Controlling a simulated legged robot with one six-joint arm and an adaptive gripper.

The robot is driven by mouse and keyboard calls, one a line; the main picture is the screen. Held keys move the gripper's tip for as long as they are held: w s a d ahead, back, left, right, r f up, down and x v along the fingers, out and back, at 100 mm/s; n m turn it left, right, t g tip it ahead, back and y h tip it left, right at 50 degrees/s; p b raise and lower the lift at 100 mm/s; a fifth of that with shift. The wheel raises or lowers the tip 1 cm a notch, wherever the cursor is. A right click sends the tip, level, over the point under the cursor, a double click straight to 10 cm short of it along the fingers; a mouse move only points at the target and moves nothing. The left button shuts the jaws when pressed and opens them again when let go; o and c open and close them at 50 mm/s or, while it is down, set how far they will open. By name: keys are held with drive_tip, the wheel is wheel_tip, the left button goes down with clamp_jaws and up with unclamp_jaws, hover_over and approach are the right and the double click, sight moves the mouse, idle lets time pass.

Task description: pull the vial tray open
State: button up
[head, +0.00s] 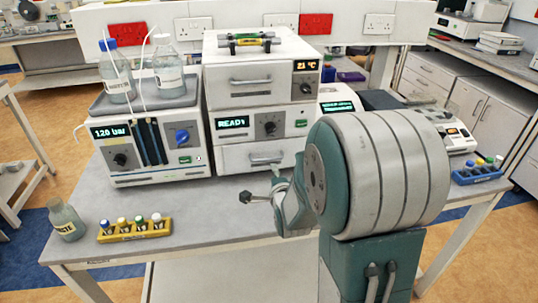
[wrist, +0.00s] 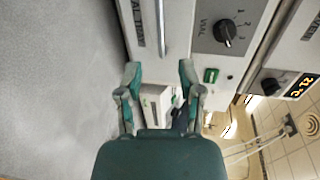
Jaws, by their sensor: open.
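The vial tray (head: 236,163) is the white bottom drawer of the stacked instrument, with a bar handle (head: 266,159) on its front. It looks flush with the unit above. In the wrist view the tray front (wrist: 142,45) carries a dark label, partly cut off, and the long metal handle (wrist: 161,28) runs up out of the picture. My gripper (head: 261,187) is in front of and below the tray front. In the wrist view its green fingers (wrist: 159,80) are spread and empty, and the handle's near end appears just beyond and between the fingertips.
A READY unit (head: 245,126) with a knob sits above the tray. A pump unit (head: 150,150) carrying two bottles stands left of it. A yellow vial rack (head: 135,231) and a bottle (head: 66,222) stand at the bench's front left. Bare bench lies between them and my gripper.

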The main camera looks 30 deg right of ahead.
sight(268, 159)
drive_tip(key=x, duration=1)
drive_tip(key=shift+w+d, duration=0.1)
drive_tip(key=shift+w, duration=0.05)
clamp_jaws()
